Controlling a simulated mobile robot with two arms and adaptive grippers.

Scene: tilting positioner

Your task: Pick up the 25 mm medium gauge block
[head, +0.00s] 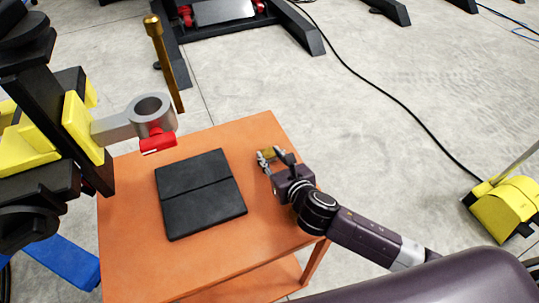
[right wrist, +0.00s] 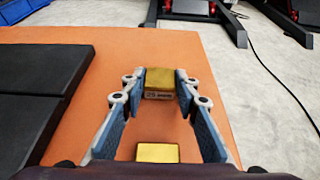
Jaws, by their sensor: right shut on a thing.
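The 25 mm medium gauge block (right wrist: 162,83) is a gold block with a pale front face and a small "25" marking. It is between the fingertips of my right gripper (right wrist: 161,86) in the right wrist view. In the head view this gripper (head: 270,157) is over the right part of the orange table, shut on the block (head: 268,153). A second gold block (right wrist: 158,152) shows lower in the wrist view, between the finger bases; whether it lies on the table is unclear. My left gripper is not in view.
A black two-part flat case (head: 200,193) lies on the orange table (head: 130,252), left of my right gripper. A yellow and black fixture (head: 78,120) holds a grey ringed part (head: 125,122) with a red piece above the table's left side. The table's front right is clear.

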